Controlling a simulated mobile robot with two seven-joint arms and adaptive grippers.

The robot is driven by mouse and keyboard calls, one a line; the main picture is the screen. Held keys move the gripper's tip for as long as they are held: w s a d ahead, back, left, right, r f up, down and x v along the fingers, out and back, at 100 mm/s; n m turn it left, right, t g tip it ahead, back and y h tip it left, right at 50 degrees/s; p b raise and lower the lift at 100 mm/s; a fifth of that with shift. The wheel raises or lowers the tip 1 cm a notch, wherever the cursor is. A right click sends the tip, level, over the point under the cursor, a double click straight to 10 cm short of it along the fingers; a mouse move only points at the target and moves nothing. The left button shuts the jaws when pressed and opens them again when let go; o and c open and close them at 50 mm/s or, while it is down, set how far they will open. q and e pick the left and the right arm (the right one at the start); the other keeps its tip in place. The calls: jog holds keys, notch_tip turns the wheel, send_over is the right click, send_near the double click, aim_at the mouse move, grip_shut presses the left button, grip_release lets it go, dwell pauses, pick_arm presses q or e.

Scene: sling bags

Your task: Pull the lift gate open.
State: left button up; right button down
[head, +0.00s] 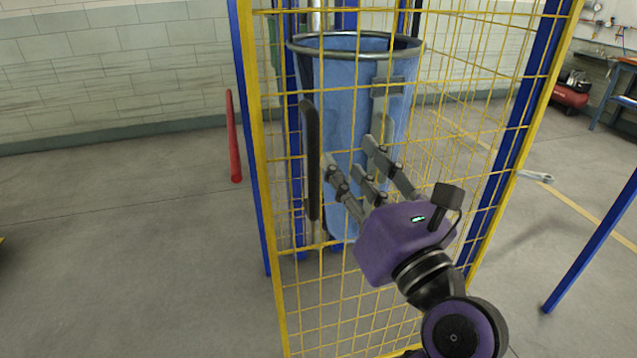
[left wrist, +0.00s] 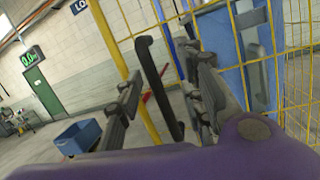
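The lift gate (head: 259,130) is a yellow wire mesh panel in a yellow frame, beside blue posts. Its black vertical handle (head: 311,160) is on the left part of the mesh. My left gripper (head: 350,158), purple with grey fingers, is open and empty in front of the mesh, just right of the handle. In the left wrist view the handle (left wrist: 157,85) shows ahead, between the spread fingers (left wrist: 165,88). I see no clear contact with it. The gripper hides part of the mesh's lower right. My right gripper is not in view.
A large blue bin-like container (head: 345,100) with a metal rim stands behind the mesh. A red post (head: 232,135) stands on the floor at left. A blue bar (head: 595,240) slants at right. A blue tub (left wrist: 78,136) stands farther off.

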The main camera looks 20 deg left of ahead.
pick_arm(q)
jog(key=n+g+h, duration=0.1)
jog(key=n+g, duration=0.1)
send_near(316, 176)
jog(key=x, duration=0.3)
jog(key=p+x, duration=0.2)
jog(key=x, duration=0.6)
jog(key=shift+r, duration=0.1)
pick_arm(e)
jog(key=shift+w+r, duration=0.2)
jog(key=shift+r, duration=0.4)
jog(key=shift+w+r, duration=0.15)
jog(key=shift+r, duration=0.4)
pick_arm(q)
grip_shut()
